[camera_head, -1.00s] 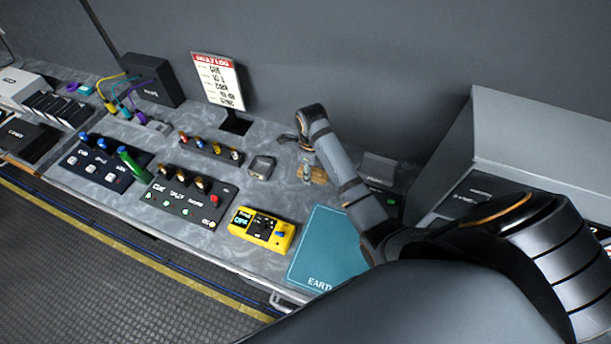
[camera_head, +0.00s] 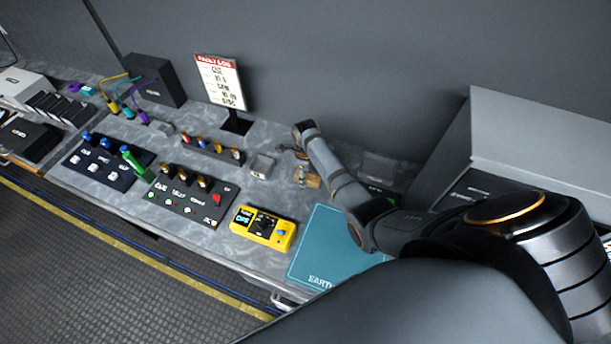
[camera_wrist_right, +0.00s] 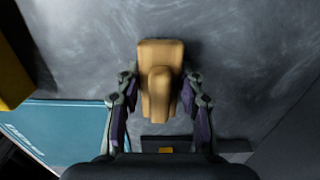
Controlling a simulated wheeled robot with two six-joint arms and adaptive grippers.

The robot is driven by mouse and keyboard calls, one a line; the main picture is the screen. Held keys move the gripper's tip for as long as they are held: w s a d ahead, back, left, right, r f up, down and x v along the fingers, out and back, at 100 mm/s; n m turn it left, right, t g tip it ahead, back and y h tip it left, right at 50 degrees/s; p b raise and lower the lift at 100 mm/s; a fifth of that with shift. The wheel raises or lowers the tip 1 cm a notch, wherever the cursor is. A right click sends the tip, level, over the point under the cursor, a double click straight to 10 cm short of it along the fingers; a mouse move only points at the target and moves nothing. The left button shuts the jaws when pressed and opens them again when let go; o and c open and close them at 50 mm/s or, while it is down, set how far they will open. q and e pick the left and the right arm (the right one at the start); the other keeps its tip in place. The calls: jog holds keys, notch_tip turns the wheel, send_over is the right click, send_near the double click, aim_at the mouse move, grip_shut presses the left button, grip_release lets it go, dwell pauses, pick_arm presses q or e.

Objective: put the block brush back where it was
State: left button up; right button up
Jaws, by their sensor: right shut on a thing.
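The block brush is tan, with a raised rounded grip along its middle. In the right wrist view the brush (camera_wrist_right: 161,53) is between the fingers of my right gripper (camera_wrist_right: 157,98), which is shut on it. In the head view a small part of the brush (camera_head: 314,181) shows beside my right gripper (camera_head: 301,176), low over the grey worktop (camera_head: 225,160). I cannot tell whether the brush touches the worktop. My left gripper is not in view.
A teal EARTH mat (camera_head: 330,250) lies in front of my right arm. A yellow tester (camera_head: 262,228), a small grey box (camera_head: 262,166) and a row of coloured knobs (camera_head: 210,149) are to the left. A large grey cabinet (camera_head: 540,135) stands to the right.

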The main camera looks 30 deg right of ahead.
jog(key=shift+f, duration=0.15)
jog(key=o, duration=1)
notch_tip(320, 180, up, 12)
jog(key=shift+r+b, duration=0.2)
jog(key=shift+b, duration=0.45)
